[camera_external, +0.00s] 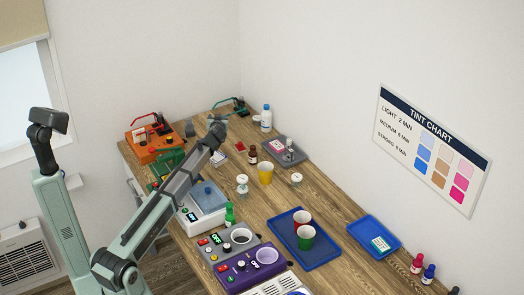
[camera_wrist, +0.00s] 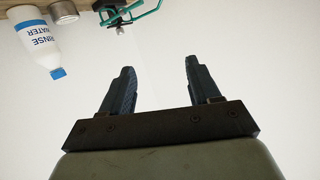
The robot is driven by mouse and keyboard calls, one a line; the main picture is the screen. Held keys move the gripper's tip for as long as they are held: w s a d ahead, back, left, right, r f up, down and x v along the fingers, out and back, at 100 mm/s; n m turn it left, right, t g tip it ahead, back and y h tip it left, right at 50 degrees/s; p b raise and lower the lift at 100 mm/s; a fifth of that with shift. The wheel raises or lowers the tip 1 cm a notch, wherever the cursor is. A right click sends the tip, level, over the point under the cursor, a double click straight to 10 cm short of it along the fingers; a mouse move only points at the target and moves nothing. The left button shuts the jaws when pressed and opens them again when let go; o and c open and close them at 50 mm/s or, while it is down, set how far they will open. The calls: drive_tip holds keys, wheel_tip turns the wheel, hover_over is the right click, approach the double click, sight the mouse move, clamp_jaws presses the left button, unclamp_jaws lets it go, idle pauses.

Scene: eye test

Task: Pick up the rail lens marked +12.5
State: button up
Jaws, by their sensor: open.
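I cannot make out a rail lens marked +12.5 in either view; no such marking is readable. My gripper (camera_external: 217,121) is raised over the far part of the wooden table in the external view, small and hard to see there. In the wrist view my gripper (camera_wrist: 159,64) has its two dark fingers spread apart, with only pale wall between them. It is open and empty. The far end of the table is partly behind my arm.
An orange device (camera_external: 153,151) stands at the far left. A white rinse water bottle (camera_wrist: 37,38) is upper left in the wrist view. Blue trays (camera_external: 322,262), cups and a purple machine (camera_external: 235,280) fill the near table. Some bare wood (camera_external: 338,207) shows at right.

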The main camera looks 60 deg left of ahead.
sight(189, 121)
drive_tip(key=s+a+f+n+g, duration=0.4)
drive_tip(key=s+a, duration=0.3)
drive_tip(key=s, duration=0.3)
drive_tip(key=x, duration=0.8)
drive_tip(key=shift+w+a, duration=0.15)
drive_tip(key=shift+w, duration=0.2)
drive_tip(key=shift+f+x, duration=0.2)
drive_tip(key=shift+x, duration=2.6)
drive_tip(key=shift+s, duration=0.1)
drive_tip(key=shift+c, duration=0.3)
drive_tip(key=c, duration=1)
